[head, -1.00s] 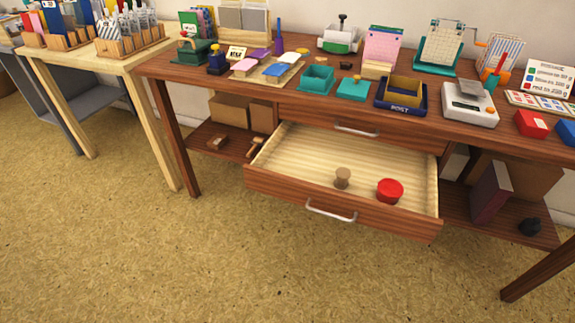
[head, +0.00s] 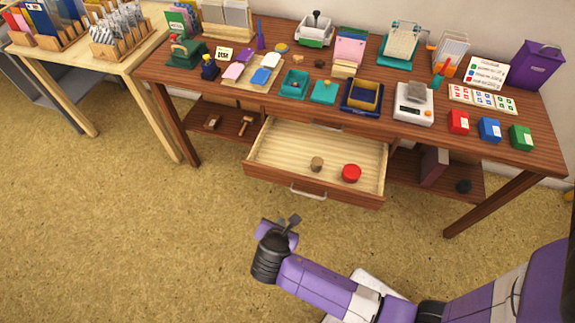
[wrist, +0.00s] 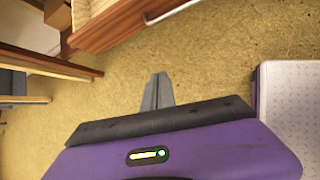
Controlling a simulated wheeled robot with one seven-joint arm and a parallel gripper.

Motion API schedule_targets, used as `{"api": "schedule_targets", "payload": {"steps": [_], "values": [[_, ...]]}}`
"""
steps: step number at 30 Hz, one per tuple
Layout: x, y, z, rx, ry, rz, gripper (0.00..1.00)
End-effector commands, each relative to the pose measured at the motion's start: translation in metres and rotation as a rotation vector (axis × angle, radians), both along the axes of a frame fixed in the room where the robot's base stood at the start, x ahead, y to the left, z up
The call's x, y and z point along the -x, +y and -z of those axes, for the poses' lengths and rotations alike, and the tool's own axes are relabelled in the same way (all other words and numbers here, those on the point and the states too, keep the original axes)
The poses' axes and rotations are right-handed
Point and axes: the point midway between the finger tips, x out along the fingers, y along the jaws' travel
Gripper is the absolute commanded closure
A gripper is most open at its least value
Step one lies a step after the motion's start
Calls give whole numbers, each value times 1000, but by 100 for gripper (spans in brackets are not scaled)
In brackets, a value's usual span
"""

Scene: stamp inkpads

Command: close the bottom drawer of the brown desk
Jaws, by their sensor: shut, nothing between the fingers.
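The brown desk (head: 215,92) stands against the wall. Its bottom drawer (head: 258,174) is pulled well out, with a metal bar handle (head: 308,193) on its front. A brown wooden stamp (head: 317,164) and a round red tin (head: 352,173) lie in the drawer. My gripper (head: 294,220) is shut and empty, in front of the drawer and a little below the handle in the head view. In the wrist view, my gripper's fingers (wrist: 158,90) point over the floor, and the drawer front (wrist: 115,25) shows at the top with part of its handle (wrist: 170,12).
A lower shelf (head: 470,183) carries more items. A pale table (head: 100,62) stands at left. The floor (head: 130,230) before the desk is open.

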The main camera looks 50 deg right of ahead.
Motion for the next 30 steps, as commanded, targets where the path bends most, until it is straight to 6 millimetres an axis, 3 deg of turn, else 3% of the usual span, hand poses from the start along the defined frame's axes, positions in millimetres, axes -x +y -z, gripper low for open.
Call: {"api": "schedule_targets", "payload": {"steps": [1, 3, 7, 11, 17, 30], "values": [[-11, -5, -30, 43, 33, -14, 100], [-19, -12, -48, 95, 83, -31, 100], [-29, -19, -70, 161, 150, -48, 100], [-33, -24, -76, 190, 180, -56, 100], [-37, -38, -61, 195, 188, -53, 100], [-57, -93, -1, 192, 184, -52, 100]]}}
